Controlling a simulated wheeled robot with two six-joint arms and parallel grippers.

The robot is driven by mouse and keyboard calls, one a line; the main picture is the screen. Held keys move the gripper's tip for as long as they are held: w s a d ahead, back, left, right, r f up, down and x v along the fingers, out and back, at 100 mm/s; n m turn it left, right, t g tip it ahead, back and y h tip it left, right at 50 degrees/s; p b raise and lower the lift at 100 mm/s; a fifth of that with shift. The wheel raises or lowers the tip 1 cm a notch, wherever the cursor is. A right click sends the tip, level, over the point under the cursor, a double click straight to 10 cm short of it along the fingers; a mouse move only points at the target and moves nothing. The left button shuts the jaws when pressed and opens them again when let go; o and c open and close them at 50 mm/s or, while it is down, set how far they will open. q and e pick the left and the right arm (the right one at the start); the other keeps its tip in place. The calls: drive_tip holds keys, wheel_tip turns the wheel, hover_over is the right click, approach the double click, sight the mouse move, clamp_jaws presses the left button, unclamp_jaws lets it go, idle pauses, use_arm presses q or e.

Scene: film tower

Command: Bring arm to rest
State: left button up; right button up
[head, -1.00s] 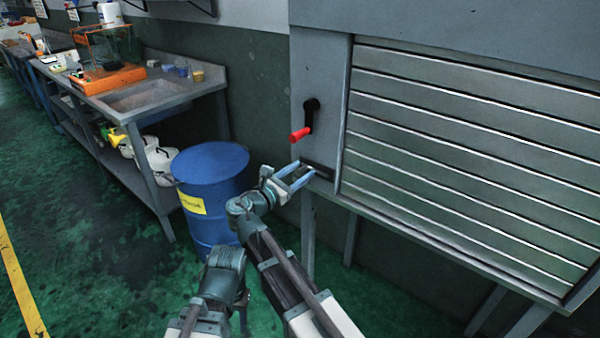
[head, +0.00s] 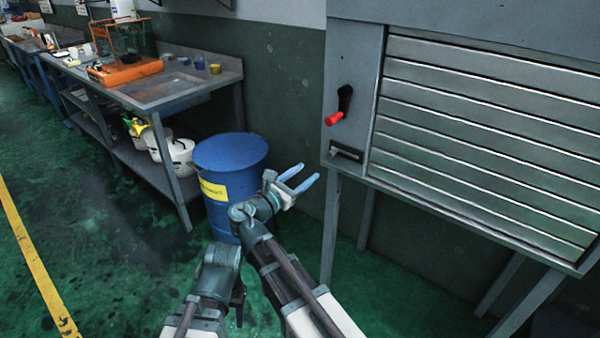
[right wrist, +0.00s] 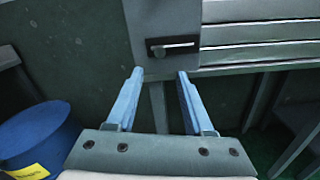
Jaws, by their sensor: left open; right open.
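My right gripper (head: 309,173) reaches forward with its two blue fingers spread and nothing between them. It stands apart from the grey shutter cabinet, to the left of and below the dark recessed handle (head: 346,153). In the right wrist view, the open fingers (right wrist: 160,73) point toward the cabinet, and the handle (right wrist: 172,47) lies beyond their tips with a gap. My left arm is folded low at the bottom centre of the head view. Its gripper (head: 238,297) points down and is mostly hidden behind the wrist.
The cabinet (head: 350,60) with a red-knobbed lever (head: 334,118) stands at right on legs. A blue drum (head: 230,152) with a yellow label is close behind and left of my right wrist. A sink bench (head: 165,90) runs along the wall. Green floor is open at left.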

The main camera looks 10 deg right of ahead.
use_arm(q)
drive_tip(key=shift+s+a, duration=0.1)
drive_tip(key=shift+a, duration=0.15)
use_arm(e)
drive_tip(key=shift+s+a, duration=0.2)
drive_tip(key=s+d+f+m+g+y, duration=0.3)
drive_tip(key=s+f+m, duration=0.25)
drive_tip(key=f, duration=0.25)
drive_tip(key=s+d+f+m+g+y, duration=0.3)
drive_tip(key=s+f+m+g, duration=0.1)
drive_tip(key=f+m, duration=0.3)
drive_tip(key=s+a+f+m+g+y, duration=0.3)
drive_tip(key=s+a+f+m+y, duration=0.45)
drive_tip(key=m, duration=0.25)
use_arm(q)
wheel_tip(320, 180, up, 19)
drive_tip(key=p, duration=1.9)
use_arm(e)
drive_tip(key=s+a+r+n, duration=0.1)
drive_tip(key=s+a+r, duration=0.1)
drive_tip(key=r, duration=0.4)
drive_tip(key=s+a+r+n, duration=0.1)
drive_tip(key=s+a+r, duration=0.1)
drive_tip(key=a+r, duration=0.3)
drive_tip(key=s+a+r+n+g, duration=0.1)
drive_tip(key=a+r, duration=0.3)
drive_tip(key=r, duration=0.4)
drive_tip(key=shift+s+r, duration=0.3)
drive_tip(key=shift+s, duration=0.45)
